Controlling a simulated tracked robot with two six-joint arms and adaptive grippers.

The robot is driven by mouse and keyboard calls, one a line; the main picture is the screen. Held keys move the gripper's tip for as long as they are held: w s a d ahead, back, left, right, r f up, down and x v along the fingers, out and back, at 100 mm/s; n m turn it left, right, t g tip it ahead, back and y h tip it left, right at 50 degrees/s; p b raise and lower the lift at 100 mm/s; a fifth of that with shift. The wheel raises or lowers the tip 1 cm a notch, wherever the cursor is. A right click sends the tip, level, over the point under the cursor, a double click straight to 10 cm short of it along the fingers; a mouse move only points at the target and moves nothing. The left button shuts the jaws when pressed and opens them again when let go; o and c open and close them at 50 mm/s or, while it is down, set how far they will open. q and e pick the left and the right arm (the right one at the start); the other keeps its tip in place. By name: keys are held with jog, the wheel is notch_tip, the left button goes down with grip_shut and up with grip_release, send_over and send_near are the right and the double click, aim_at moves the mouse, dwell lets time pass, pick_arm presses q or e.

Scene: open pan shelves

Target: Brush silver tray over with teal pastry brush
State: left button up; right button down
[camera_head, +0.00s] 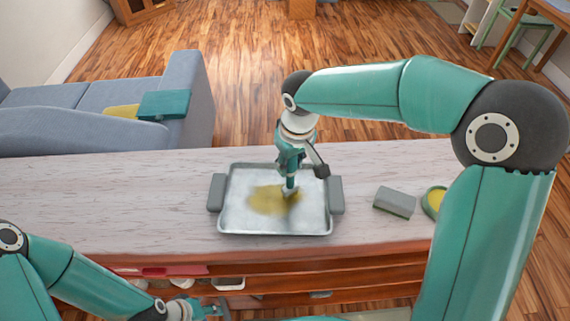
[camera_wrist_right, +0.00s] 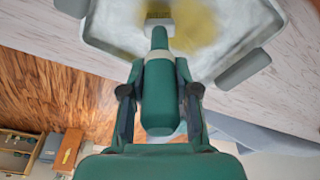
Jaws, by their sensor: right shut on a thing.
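The silver tray (camera_head: 235,220) lies on the counter with a grey handle at each side. A blurred yellow-brown patch (camera_head: 268,200) covers the middle of its floor. My right gripper (camera_head: 290,165) is above the tray, shut on the teal pastry brush (camera_wrist_right: 160,92). The brush points down, and its pale head (camera_wrist_right: 158,22) is at the edge of the patch, seemingly touching the tray. The tray also shows at the top of the right wrist view (camera_wrist_right: 110,40). My left gripper (camera_head: 215,308) is low at the counter's front, by the drawers; its fingers are too small to read.
A grey sponge (camera_head: 394,202) lies right of the tray. A round yellow and green thing (camera_head: 434,201) is partly hidden behind my right arm. The counter (camera_head: 100,190) is clear on the left.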

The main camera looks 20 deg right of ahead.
jog(key=shift+w+d, duration=0.1)
jog(key=shift+d, duration=0.45)
jog(key=d, duration=0.2)
jog(key=shift+w+d+p, duration=0.3)
jog(key=shift+w, duration=0.1)
jog(key=shift+a, duration=0.1)
jog(key=shift+s+a+b, duration=0.2)
jog(key=shift+a, duration=0.45)
jog(key=shift+s+a+b, duration=0.15)
jog(key=shift+s+a, duration=0.05)
jog(key=shift+a, duration=0.4)
